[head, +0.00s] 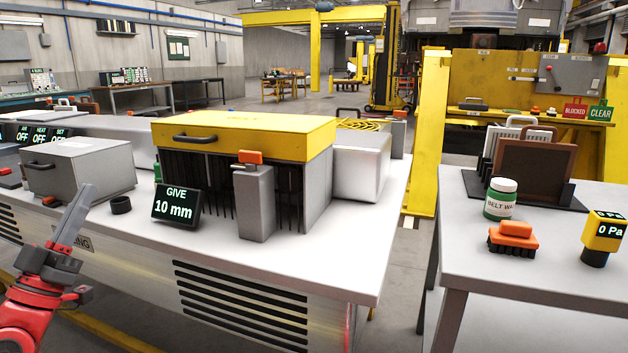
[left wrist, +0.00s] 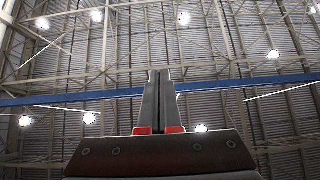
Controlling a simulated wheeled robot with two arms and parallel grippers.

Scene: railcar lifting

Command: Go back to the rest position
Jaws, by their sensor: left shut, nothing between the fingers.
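My left gripper (head: 74,215) is at the lower left of the head view, on a red arm, with its grey fingers pointing up. It is shut and empty, in front of the near edge of the white bench (head: 330,265). In the left wrist view the two fingers (left wrist: 165,100) lie together and point up at the roof, with nothing between them. My right gripper is in neither view.
The bench holds a yellow-topped machine (head: 250,135), a grey box with a handle (head: 80,168), a black ring (head: 120,205) and a "GIVE 10 mm" display (head: 176,206). The right table (head: 530,270) holds a jar (head: 500,199), an orange brush (head: 513,238) and a yellow gauge (head: 604,232).

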